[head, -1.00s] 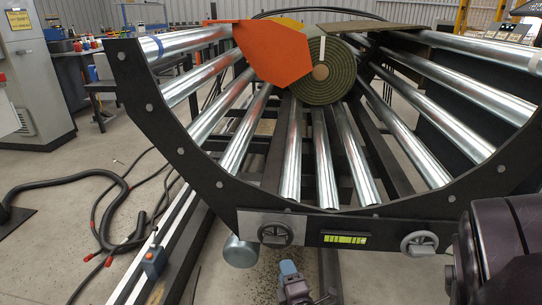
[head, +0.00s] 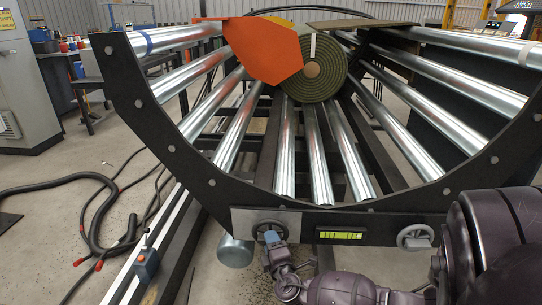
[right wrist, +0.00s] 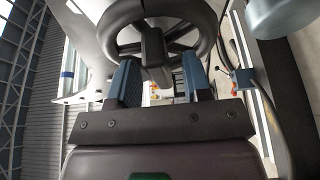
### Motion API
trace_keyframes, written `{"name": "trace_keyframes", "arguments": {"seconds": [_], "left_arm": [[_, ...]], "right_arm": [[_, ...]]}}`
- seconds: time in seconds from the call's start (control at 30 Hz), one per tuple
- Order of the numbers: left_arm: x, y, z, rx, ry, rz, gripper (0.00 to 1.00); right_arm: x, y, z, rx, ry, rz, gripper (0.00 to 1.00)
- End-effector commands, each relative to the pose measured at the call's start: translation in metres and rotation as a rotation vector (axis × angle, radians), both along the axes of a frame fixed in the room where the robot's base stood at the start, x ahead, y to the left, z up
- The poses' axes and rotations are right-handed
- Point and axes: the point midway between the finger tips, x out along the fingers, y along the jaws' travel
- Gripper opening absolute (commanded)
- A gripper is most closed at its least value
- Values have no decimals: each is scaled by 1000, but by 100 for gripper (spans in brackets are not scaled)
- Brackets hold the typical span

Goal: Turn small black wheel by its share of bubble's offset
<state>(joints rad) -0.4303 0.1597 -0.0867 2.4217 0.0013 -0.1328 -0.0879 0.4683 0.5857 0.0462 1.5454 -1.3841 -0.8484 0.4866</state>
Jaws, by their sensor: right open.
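The small black wheel (head: 259,230) is on the front plate of the roller frame, partly hidden behind my right gripper (head: 271,238). In the right wrist view, the black wheel's rim (right wrist: 207,30) fills the top. My right gripper (right wrist: 160,80) is open there, its blue fingers on either side of a dark block at the wheel's middle. I cannot tell whether they touch it. A yellow-green bubble level (head: 341,236) sits right of the black wheel; its bubble is too small to read surely. My left gripper is not in view.
A grey wheel (head: 415,237) sits right of the level, near my right arm. A green turf roll (head: 318,78) lies on the steel rollers behind an orange plate (head: 262,48). Black hoses (head: 95,215) lie on the floor at left.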

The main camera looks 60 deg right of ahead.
Motion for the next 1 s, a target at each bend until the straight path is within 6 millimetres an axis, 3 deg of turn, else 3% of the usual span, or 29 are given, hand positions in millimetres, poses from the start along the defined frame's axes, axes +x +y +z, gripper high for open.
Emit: {"name": "trace_keyframes", "arguments": {"seconds": [0.07,0.37,0.73,1.0], "left_arm": [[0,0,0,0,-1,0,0],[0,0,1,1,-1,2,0],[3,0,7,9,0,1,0],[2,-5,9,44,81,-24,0]], "right_arm": [[0,0,0,0,0,0,45],[0,0,0,0,0,0,0],[1,1,4,-21,40,0,0],[3,1,11,-101,189,-2,0]]}}
